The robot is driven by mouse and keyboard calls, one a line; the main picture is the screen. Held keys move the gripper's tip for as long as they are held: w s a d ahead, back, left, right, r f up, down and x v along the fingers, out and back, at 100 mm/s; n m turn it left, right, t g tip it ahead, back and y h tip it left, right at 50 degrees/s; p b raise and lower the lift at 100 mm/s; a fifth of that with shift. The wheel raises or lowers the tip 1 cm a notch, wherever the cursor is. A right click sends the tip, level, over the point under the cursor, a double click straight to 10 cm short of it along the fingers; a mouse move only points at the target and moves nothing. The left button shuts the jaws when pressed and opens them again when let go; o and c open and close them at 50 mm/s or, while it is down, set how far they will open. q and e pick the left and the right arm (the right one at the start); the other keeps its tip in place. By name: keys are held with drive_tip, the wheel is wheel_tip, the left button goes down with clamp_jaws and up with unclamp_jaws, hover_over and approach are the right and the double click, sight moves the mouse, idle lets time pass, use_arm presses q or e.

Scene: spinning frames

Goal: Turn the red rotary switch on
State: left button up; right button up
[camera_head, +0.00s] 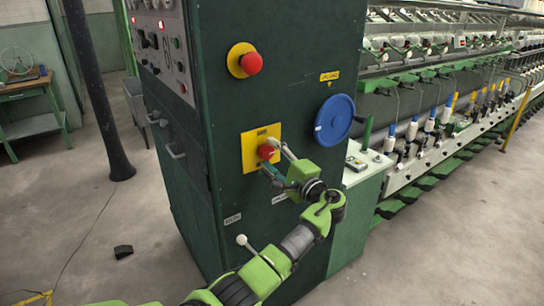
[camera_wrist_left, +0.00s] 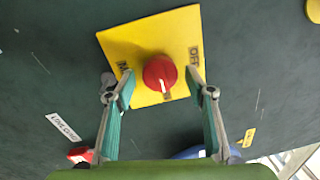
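The red rotary switch (camera_head: 266,151) sits on a yellow plate (camera_head: 249,150) on the front of the dark green cabinet. In the left wrist view the red knob (camera_wrist_left: 158,71) is near the middle of the tilted yellow plate (camera_wrist_left: 122,42). Its mark points down in the picture. An OFF label is at the plate's right, and a partly covered label is at its left. My left gripper (camera_head: 275,158) is open in front of the switch, one finger on each side of the knob. In the left wrist view small gaps show between fingers and knob. My right gripper is not seen.
A red push button on a yellow disc (camera_head: 236,60) is above the switch. A blue round wheel (camera_head: 335,120) is to its right. Spinning frames (camera_head: 440,90) stand at the right. Floor at left is mostly clear.

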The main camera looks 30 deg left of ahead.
use_arm(q)
drive_tip(key=shift+d, duration=0.1)
drive_tip(key=r+v, duration=0.1)
drive_tip(key=v, duration=1)
drive_tip(key=shift+s+d+f, duration=0.15)
drive_tip(key=shift+d+f, duration=0.25)
drive_tip(key=shift+f, duration=0.1)
